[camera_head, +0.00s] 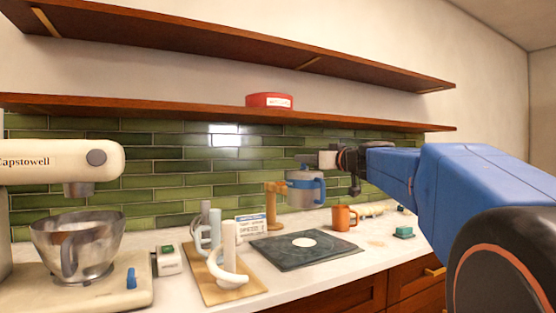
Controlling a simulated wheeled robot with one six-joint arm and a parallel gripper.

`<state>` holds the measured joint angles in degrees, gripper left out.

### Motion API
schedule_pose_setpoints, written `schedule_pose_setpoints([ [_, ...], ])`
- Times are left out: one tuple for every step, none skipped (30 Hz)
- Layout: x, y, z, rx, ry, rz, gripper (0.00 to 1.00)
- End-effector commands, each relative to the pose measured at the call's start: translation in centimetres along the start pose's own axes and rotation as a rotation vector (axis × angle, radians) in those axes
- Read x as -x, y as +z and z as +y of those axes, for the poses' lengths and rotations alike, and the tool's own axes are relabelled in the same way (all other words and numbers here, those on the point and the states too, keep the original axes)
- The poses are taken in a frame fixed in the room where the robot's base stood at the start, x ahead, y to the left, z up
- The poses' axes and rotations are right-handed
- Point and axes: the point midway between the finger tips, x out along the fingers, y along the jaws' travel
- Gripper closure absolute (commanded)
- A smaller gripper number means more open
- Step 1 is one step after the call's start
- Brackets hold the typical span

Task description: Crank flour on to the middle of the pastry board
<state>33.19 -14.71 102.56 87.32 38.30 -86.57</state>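The pastry board (275,252) is a dark slab on the white counter, with a white round patch (304,242) at its middle. A grey metal flour sifter (302,190) with a blue handle is above the back of the board, upright, beside a wooden stand (271,207). My gripper (327,159) is at the end of my blue arm, just above and right of the sifter, by a pale block-like part. The fingertips are too small and overlapped to tell whether they are open or touch the sifter or its crank.
An orange mug (343,218) stands right of the board, with a green sponge-like block (404,232) beyond. Left are a wooden tray (212,284) with pale upright pieces, a small label card (252,225), and a mixer with a steel bowl (78,245). A shelf (200,107) runs above.

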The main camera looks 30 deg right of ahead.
Motion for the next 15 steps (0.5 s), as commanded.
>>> schedule_pose_setpoints([
  [-1.1,0.1,0.0,-0.001,-0.002,-0.002,0.58],
  [-1.6,0.1,0.0,-0.001,-0.002,-0.002,0.58],
  [-2.3,0.1,-0.1,-0.001,-0.003,-0.001,0.58],
  [-2.8,0.1,0.0,-0.001,-0.002,-0.002,0.58],
  [-3.3,0.1,0.0,-0.001,-0.001,-0.002,0.58],
  [-4.0,0.1,0.0,-0.001,-0.002,-0.002,0.58],
  [-4.4,0.1,-0.1,-0.001,-0.002,-0.002,0.58],
  [-4.9,0.1,0.0,-0.001,-0.002,-0.002,0.58],
  [-5.4,0.1,0.0,-0.001,-0.001,-0.002,0.58],
  [-5.8,0.1,0.0,-0.001,-0.001,-0.001,0.58],
  [-6.1,0.1,0.0,-0.001,-0.001,-0.001,0.58],
  [-6.5,0.1,0.0,-0.001,-0.001,-0.001,0.58],
  [-6.8,0.1,0.0,-0.001,-0.001,-0.001,0.58],
  [-7.0,0.1,0.0,-0.001,-0.001,-0.001,0.58],
  [-7.3,0.1,0.0,0.0,0.0,-0.001,0.58],
])
